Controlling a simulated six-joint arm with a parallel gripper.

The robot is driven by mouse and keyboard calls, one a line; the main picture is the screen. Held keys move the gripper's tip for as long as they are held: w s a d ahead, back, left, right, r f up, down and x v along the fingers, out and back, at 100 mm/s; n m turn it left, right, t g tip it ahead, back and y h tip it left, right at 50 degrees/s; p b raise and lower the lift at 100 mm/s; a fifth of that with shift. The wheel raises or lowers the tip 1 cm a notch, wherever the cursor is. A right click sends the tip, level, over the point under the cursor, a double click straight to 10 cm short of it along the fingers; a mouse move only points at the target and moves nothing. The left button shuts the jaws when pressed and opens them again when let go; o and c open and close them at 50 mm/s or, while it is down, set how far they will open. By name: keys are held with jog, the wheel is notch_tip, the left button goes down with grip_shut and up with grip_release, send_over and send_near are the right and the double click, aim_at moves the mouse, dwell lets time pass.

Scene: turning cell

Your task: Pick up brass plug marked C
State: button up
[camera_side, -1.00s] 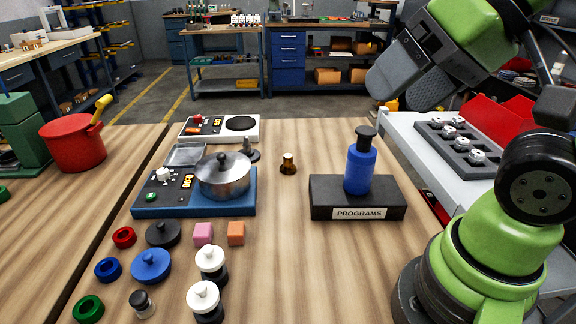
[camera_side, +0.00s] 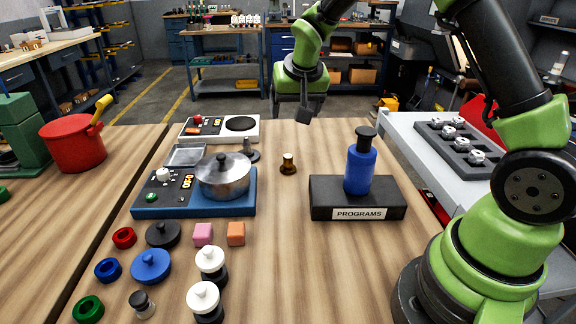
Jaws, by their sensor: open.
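A small brass plug (camera_side: 288,164) with a dark base stands upright on the wooden table, right of the steel pot; no letter on it can be read at this size. My gripper (camera_side: 290,112) hangs above and behind the plug, pointing down, clear of it and empty. Its jaws are open. Nothing hides the plug.
A black PROGRAMS block (camera_side: 328,198) with a blue bottle (camera_side: 359,168) stands right of the plug. A steel pot (camera_side: 224,178) sits on a blue unit (camera_side: 236,205) at left. Table in front of the plug is clear.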

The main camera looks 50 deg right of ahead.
aim_at(288, 157)
jog(key=shift+g, duration=0.3)
jog(key=x, duration=1.4)
jog(key=shift+s+d, duration=0.15)
jog(key=shift+d, duration=0.2)
jog(key=shift+x, duration=2.75)
jog(key=shift+d, duration=0.1)
jog(key=shift+c, duration=0.4)
jog(key=shift+r, duration=0.1)
jog(key=c, duration=1)
